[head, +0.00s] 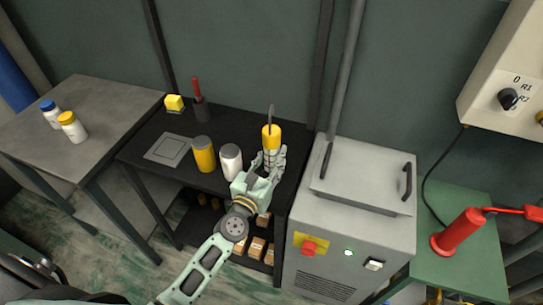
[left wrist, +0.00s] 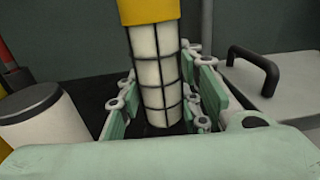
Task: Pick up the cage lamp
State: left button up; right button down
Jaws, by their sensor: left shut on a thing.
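The cage lamp (head: 271,136) has a yellow upper part with a dark hook on top and a white body inside a black wire cage. It stands upright at the right end of the black table. My left gripper (head: 273,158) is shut on the caged part, below the yellow part. My right gripper is not in view.
On the black table (head: 225,118), a white canister (head: 230,160) and a yellow canister (head: 203,154) stand left of the lamp. A grey machine (head: 345,220) with a handled lid is close on the right. A dark wall is behind.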

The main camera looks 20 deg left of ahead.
aim_at(269, 152)
pick_arm(q)
jog(key=shift+r, duration=0.15)
grip_shut()
jog(key=shift+r+p, duration=0.75)
notch_tip(269, 152, up, 3)
jog(key=p, duration=0.3)
jog(key=shift+r, duration=0.2)
jog(key=s+d+r+p, duration=0.2)
jog(key=d+r+p, duration=0.3)
jog(key=d, duration=0.5)
jog(key=s+a+r+y+b, duration=0.1)
jog(key=s+a+r+b, duration=0.1)
jog(key=s+a, duration=0.4)
jog(key=s+a+r+n+b, duration=0.1)
jog(key=s+a+r+b, duration=0.2)
jog(key=s, duration=1)
jog(key=a+r, duration=0.1)
jog(key=a, duration=0.2)
jog(key=shift+s+y, duration=0.35)
jog(key=shift+y, duration=0.05)
